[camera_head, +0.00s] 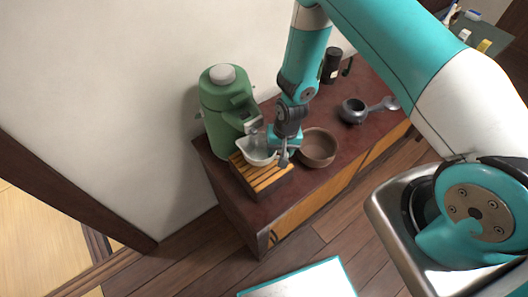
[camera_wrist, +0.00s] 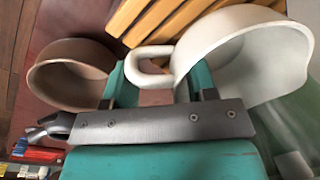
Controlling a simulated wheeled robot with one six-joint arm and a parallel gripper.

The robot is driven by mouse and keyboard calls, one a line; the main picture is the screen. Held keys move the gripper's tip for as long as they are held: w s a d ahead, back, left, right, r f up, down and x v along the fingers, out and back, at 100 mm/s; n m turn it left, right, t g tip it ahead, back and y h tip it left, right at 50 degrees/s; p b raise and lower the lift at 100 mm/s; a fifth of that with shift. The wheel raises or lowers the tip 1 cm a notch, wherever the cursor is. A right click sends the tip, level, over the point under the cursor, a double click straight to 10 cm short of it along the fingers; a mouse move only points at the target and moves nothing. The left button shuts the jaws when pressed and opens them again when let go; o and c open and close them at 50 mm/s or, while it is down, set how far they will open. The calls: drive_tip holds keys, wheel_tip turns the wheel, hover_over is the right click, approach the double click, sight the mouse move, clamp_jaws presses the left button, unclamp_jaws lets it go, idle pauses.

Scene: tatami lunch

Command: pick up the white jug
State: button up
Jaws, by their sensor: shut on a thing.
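The white jug (camera_head: 254,152) is at the back end of the slatted wooden stand (camera_head: 262,181), in front of the green dispenser. I cannot tell whether it rests on the slats or is just above them. In the wrist view the jug (camera_wrist: 245,48) has its opening facing the camera and its loop handle toward my gripper (camera_wrist: 160,82). The teal fingers are on either side of the handle, shut on it. In the head view my gripper (camera_head: 284,143) is at the jug's right side, partly hiding it.
A brown bowl (camera_head: 318,150) stands close to the right of my gripper; it also shows in the wrist view (camera_wrist: 70,78). The green dispenser (camera_head: 222,105) is close behind the jug. A dark pot (camera_head: 352,111) and a black canister (camera_head: 332,65) stand farther right on the brown cabinet (camera_head: 245,207).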

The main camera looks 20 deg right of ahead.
drive_tip(key=shift+s+r, duration=0.1)
drive_tip(key=shift+s, duration=0.05)
clamp_jaws()
drive_tip(key=shift+r+b, duration=1.05)
drive_tip(key=shift+r, duration=0.55)
drive_tip(key=s+d, duration=0.2)
drive_tip(key=s, duration=0.6)
drive_tip(key=s+d+p, duration=0.1)
drive_tip(key=s+d, duration=0.2)
drive_tip(key=s, duration=0.5)
drive_tip(key=shift+s+d, duration=0.3)
drive_tip(key=shift+s, duration=0.1)
